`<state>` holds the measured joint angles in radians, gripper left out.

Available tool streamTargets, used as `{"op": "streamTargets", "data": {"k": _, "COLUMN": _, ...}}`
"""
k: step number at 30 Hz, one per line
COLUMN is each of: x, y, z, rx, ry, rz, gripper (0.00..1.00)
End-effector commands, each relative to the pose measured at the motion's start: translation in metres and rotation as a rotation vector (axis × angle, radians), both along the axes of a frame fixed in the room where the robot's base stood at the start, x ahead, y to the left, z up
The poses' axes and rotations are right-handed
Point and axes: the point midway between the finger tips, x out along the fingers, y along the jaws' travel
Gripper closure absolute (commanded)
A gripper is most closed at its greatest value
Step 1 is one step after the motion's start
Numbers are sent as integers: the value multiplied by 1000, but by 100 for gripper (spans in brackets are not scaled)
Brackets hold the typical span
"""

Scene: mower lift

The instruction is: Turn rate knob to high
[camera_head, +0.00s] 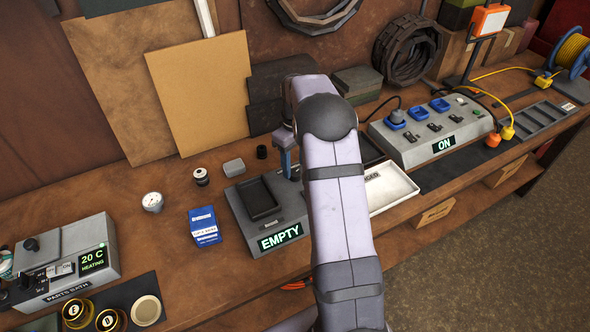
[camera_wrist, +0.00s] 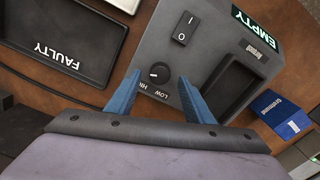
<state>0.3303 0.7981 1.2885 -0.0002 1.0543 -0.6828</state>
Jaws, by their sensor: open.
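The rate knob (camera_wrist: 160,72) is a dark round knob on the grey unit in the wrist view. LOW and a partly hidden HI label are printed beside it. It carries a small white mark, but its exact setting is hard to read. My gripper (camera_wrist: 159,80) is open, with one blue finger on each side of the knob; I cannot tell if either touches it. The grey unit (camera_head: 236,206) has a dark tray and an EMPTY display (camera_head: 280,238) in the head view. There my arm hides the knob, and my gripper (camera_head: 288,163) shows beside the unit's back.
A rocker switch (camera_wrist: 185,28) sits close to the knob. A black FAULTY tray (camera_wrist: 62,45) lies beside the unit. A blue box (camera_head: 204,227) stands left of it, and a white tray (camera_head: 388,187) lies to the right. The bench between the blue box and heater unit (camera_head: 98,252) is mostly clear.

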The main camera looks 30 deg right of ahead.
Motion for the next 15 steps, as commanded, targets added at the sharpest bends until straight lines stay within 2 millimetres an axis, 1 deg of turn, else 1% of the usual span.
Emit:
{"op": "streamTargets", "data": {"k": 3, "x": 1, "y": 0, "z": 16, "rx": -2, "ry": -5, "rz": 0, "gripper": 53}}
{"op": "streamTargets", "data": {"k": 9, "x": 1, "y": 0, "z": 38, "rx": -1, "ry": -3, "rz": 0, "gripper": 53}}
{"op": "streamTargets", "data": {"k": 15, "x": 0, "y": 0, "z": 46, "rx": 0, "ry": 0, "rz": 0, "gripper": 53}}
